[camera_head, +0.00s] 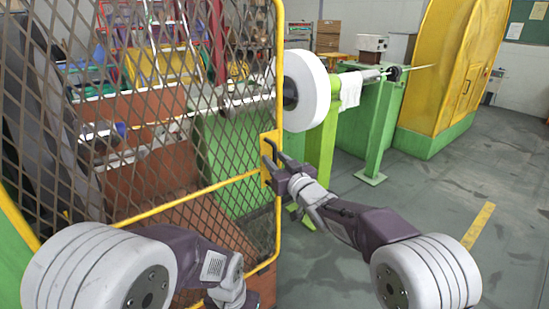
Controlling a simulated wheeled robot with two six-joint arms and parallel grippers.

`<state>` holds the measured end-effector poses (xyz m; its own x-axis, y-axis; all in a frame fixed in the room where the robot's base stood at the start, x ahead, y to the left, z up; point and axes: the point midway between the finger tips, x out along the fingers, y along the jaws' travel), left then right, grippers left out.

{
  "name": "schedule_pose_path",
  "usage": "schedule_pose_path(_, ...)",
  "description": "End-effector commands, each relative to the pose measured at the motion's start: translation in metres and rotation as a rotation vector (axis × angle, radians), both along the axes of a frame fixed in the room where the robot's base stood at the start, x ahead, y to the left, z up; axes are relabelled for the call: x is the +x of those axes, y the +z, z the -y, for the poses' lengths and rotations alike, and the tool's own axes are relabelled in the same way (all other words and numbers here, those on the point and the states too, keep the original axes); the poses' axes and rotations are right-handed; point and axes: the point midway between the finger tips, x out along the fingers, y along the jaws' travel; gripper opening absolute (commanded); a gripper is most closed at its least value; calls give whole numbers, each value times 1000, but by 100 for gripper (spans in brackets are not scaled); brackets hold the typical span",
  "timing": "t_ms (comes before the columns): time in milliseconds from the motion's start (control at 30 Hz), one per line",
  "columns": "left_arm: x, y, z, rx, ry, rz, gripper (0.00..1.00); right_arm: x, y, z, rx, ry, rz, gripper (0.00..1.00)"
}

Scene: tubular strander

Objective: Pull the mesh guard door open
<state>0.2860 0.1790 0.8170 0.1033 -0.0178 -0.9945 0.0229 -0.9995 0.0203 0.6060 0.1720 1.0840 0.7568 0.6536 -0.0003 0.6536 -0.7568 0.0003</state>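The mesh guard door (200,188) is a yellow tube frame with dark diamond mesh, filling the left half of the head view. Its free edge is the upright yellow tube on the right, with a yellow plate (269,143) at mid-height. My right gripper (270,160) is at this plate, its dark fingers against or just in front of it. Whether they close around a handle there cannot be told. My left arm crosses the lower left in front of the door; its gripper is cut off by the bottom edge.
Behind the mesh are coloured bins (160,62) and a green machine part. Right of the door stand a white roller (306,90), a green stand (376,130) and a large yellow-green housing (455,75). The grey floor (400,190) at right is mostly clear.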

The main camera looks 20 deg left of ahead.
Motion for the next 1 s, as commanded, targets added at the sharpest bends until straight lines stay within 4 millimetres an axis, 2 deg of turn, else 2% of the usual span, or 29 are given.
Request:
schedule_pose_path(333, 0, 1, 0, 0, 0, 0, 36, 5, -1, -5, -1, 0, -1, 34)
schedule_pose_path(400, 0, 1, 0, 0, 0, 0, 36, 5, -1, -5, -1, 0, -1, 14)
schedule_pose_path(467, 0, 1, 0, 0, 0, 0, 36, 5, -1, -4, -1, 0, -1, 0)
schedule_pose_path(1000, 0, 1, 0, 0, 0, 0, 36, 5, 0, -4, -1, 0, -1, 0)
